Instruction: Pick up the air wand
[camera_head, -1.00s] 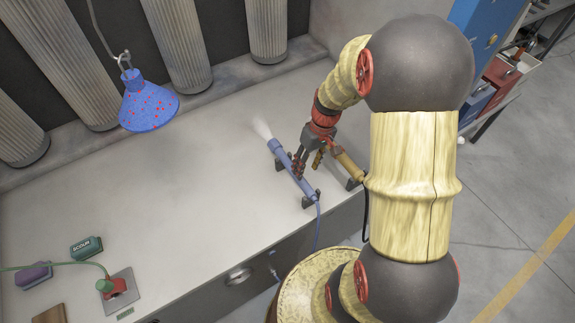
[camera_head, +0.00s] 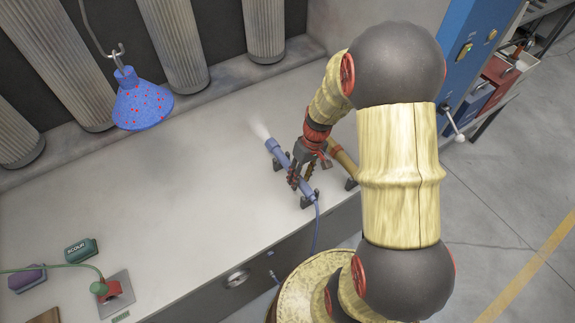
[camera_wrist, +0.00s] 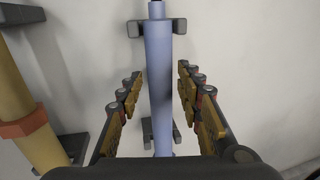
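The air wand is a blue tube (camera_head: 275,147) lying on dark cradles on the bench, with a whitish plume at its far end and a thin blue hose at its near end. It runs up the middle of the wrist view (camera_wrist: 159,75). My gripper (camera_head: 297,178) is over the wand's middle. In the wrist view my gripper (camera_wrist: 160,95) is open, with one finger on each side of the tube and gaps between both fingers and the tube. The fingers appear low, about at the wand's height.
A yellowish tool with a red-brown collar (camera_wrist: 25,125) rests on a cradle beside the wand. A blue, red-dotted hood (camera_head: 142,105) hangs over the bench (camera_head: 180,190). Green (camera_head: 82,250) and purple (camera_head: 27,279) blocks and a red-green device (camera_head: 108,290) are at left. The bench's middle is clear.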

